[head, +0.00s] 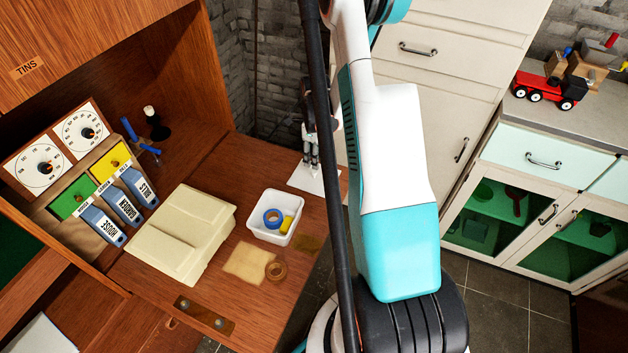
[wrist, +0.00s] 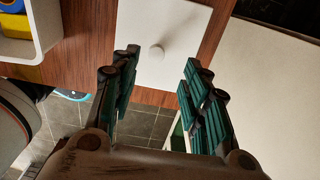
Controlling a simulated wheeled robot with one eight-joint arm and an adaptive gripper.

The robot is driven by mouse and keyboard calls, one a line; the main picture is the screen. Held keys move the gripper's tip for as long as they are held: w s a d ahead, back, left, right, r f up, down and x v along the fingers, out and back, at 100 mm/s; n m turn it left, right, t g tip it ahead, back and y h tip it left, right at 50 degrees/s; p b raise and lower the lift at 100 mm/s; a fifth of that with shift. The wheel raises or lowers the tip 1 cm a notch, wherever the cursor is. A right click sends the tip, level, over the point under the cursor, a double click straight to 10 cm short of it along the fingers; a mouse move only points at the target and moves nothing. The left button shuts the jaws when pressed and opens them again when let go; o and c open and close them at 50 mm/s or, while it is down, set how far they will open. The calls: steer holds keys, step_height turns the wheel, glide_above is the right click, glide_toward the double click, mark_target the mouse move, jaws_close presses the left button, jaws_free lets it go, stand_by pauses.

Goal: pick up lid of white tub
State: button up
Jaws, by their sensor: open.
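The lid is a flat white square with a small round knob. In the head view the lid (head: 313,180) lies at the right edge of the wooden desktop, apart from the tub. In the wrist view the lid (wrist: 180,28) is ahead of the fingers, its knob showing between the two fingertips. My gripper (head: 312,160) is above the lid, pointing down. In the wrist view my gripper (wrist: 158,62) is open and empty, with a finger on each side of the knob. The white tub (head: 268,236) stands uncovered, holding blue tape and a yellow item; its corner shows in the wrist view (wrist: 48,35).
Labelled blue files (head: 122,206) stand further left. Cream drawers (head: 440,60) rise behind my arm. The desk edge (head: 310,262) drops to tiled floor.

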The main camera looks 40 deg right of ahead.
mark_target(314, 171)
steer(key=f+b, duration=0.1)
steer(key=f, duration=0.1)
steer(key=f+b, duration=0.1)
steer(key=f, duration=0.2)
steer(key=f+b, duration=0.1)
steer(key=f, duration=0.1)
steer(key=shift+a+f, duration=0.25)
steer(key=shift+f, duration=0.05)
steer(key=shift+s+r, duration=0.1)
jaws_close()
